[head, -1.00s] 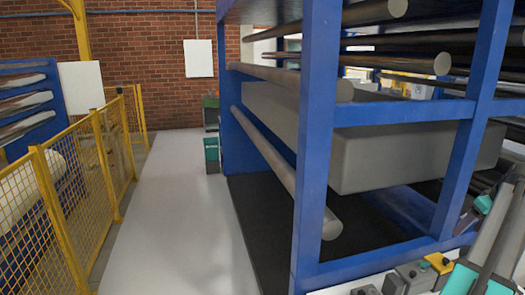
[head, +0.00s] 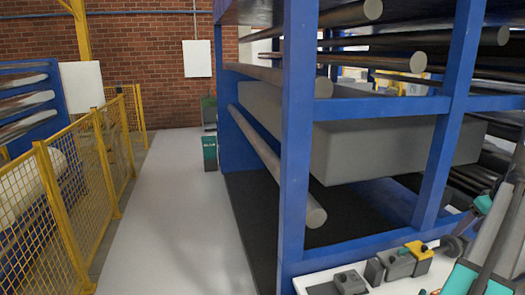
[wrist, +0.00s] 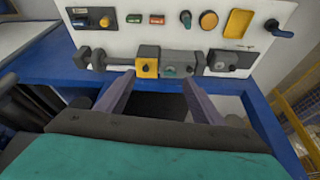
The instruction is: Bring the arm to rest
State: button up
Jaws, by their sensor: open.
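My gripper (wrist: 158,92) is open and empty in the wrist view, its two fingers spread apart in front of a white control panel (wrist: 225,45). The panel carries a row of grey and yellow switch boxes (wrist: 147,67); from this angle I cannot tell how far the fingertips are from them. Parts of my arm (head: 492,245) show at the lower right of the head view, grey with teal. The fingers cannot be made out clearly there.
A blue frame (head: 296,130) with grey rollers (head: 270,165) and a large grey block (head: 385,145) stands close on the right. A yellow mesh fence (head: 80,190) runs along the left. The pale aisle floor (head: 165,215) between them is clear, with a brick wall beyond.

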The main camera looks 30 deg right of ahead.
jog(key=w+a+f+y, duration=0.1)
jog(key=w+a+f, duration=0.5)
jog(key=w+a, duration=0.25)
jog(key=w+a+f+n+g, duration=0.1)
jog(key=w+a+f, duration=0.5)
jog(key=w+a, duration=0.3)
jog(key=w+a+f+y, duration=0.1)
jog(key=w+a+f, duration=0.55)
jog(key=w, duration=0.35)
jog(key=w+a+f+n+g, duration=0.1)
jog(key=w+a+f, duration=0.3)
jog(key=a, duration=0.8)
jog(key=w+a+f+g, duration=0.15)
jog(key=a+f, duration=0.45)
jog(key=a, duration=0.6)
jog(key=w+a+f+n, duration=0.1)
jog(key=w+a+f, duration=0.3)
jog(key=a, duration=0.8)
jog(key=s+a+f+n, duration=0.1)
jog(key=s+a+f, duration=0.3)
jog(key=a, duration=0.5)
jog(key=s+a+f, duration=0.3)
jog(key=a+f, duration=0.1)
jog(key=a, duration=0.4)
jog(key=s+f+g+b, duration=0.6)
jog(key=s+f+b, duration=0.4)
jog(key=s+f, duration=1.6)
jog(key=shift+f, duration=0.9)
